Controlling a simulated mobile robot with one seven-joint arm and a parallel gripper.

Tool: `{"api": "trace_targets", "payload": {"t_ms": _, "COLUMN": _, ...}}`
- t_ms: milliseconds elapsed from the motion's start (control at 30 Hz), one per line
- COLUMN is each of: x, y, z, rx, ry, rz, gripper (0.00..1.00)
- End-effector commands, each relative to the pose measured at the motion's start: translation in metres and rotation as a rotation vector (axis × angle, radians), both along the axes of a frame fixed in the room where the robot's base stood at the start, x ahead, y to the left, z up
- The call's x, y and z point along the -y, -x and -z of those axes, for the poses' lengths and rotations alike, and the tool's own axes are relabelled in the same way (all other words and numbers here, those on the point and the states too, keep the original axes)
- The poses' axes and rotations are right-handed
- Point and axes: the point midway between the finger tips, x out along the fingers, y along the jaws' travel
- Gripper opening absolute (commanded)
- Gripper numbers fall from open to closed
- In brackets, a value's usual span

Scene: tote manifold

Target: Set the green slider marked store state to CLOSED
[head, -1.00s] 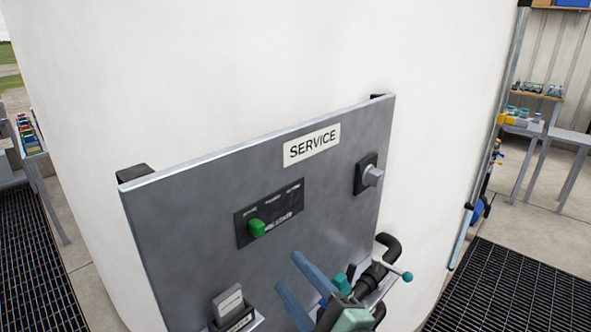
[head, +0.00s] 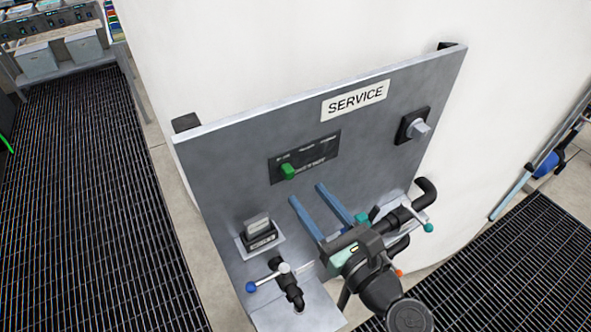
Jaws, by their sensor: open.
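The green slider (head: 288,171) sits on a black plate (head: 318,155) with small pale markings, too small to read, on the grey service panel (head: 220,150). The slider is near the left part of its plate. My gripper (head: 308,197) has two blue fingers, apart and empty. The fingers point up toward the panel, below the slider's plate and slightly right of the slider, not seen touching it.
A SERVICE label (head: 355,100) is above the slider, and a grey knob (head: 418,129) is at the panel's right. A block-shaped switch (head: 258,228) is at lower left. A blue-ended valve (head: 285,278) and a teal-ended valve (head: 415,215) flank my gripper.

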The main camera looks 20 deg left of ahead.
Motion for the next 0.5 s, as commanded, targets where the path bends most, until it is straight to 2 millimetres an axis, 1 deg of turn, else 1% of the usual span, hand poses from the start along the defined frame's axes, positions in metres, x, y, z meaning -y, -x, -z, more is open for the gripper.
{"api": "trace_targets", "payload": {"t_ms": 33, "x": -0.01, "y": -0.007, "z": -0.004, "rx": 0.0, "ry": 0.0, "rz": -0.004, "gripper": 0.53}}
{"api": "trace_targets", "payload": {"t_ms": 200, "x": -0.033, "y": -0.025, "z": -0.003, "rx": 0.002, "ry": 0.001, "rz": -0.002, "gripper": 0.53}}
{"api": "trace_targets", "payload": {"t_ms": 300, "x": -0.041, "y": -0.032, "z": -0.002, "rx": 0.001, "ry": 0.0, "rz": -0.001, "gripper": 0.53}}
{"api": "trace_targets", "payload": {"t_ms": 500, "x": -0.049, "y": -0.038, "z": 0.0, "rx": 0.001, "ry": 0.002, "rz": 0.001, "gripper": 0.53}}
